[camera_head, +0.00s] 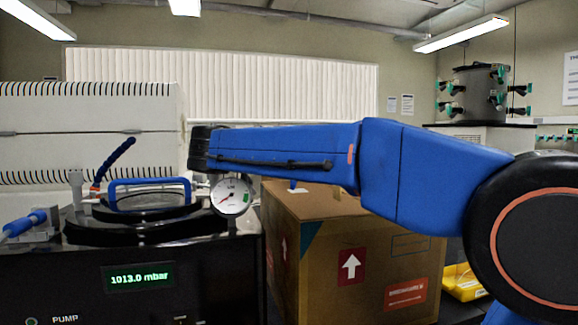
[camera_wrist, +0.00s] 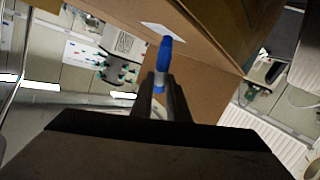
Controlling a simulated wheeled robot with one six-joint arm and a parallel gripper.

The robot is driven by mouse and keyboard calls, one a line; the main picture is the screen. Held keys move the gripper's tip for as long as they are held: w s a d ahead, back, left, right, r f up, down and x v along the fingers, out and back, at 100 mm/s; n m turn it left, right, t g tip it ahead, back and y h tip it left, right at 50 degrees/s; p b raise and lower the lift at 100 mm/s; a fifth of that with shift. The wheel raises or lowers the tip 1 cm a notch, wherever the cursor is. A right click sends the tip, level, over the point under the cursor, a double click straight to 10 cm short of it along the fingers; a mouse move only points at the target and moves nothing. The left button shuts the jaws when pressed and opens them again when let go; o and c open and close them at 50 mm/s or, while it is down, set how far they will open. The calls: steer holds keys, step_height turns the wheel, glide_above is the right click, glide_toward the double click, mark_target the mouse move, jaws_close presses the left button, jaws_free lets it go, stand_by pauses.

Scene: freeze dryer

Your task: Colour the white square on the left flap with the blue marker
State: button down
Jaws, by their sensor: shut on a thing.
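A blue marker (camera_wrist: 165,52) is held between the two dark fingers of my gripper (camera_wrist: 160,92), which is shut on it, in the wrist view. Its blue end points away from the gripper. A white square (camera_wrist: 153,28) lies on a brown cardboard flap (camera_wrist: 200,47) behind the marker's end. The marker's end overlaps the square's lower edge in the picture; I cannot tell if they touch. No blue colouring shows on the visible part of the square.
A black freeze dryer (camera_head: 200,265) with a pressure gauge (camera_head: 231,197), a blue-handled lid (camera_head: 150,190) and a 1013.0 mbar display stands left of the box. A yellow tray (camera_head: 463,283) lies to the right. A grey vessel with green-tipped valves (camera_head: 481,93) stands at the back right.

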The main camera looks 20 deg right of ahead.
steer(key=shift+d, duration=0.15)
steer(key=shift+d, duration=1.35)
steer(key=shift+a, duration=1.6)
steer(key=shift+d, duration=0.15)
steer(key=shift+d, duration=1.45)
steer(key=shift+a, duration=0.15)
steer(key=shift+a, duration=1.45)
steer(key=shift+d, duration=0.3)
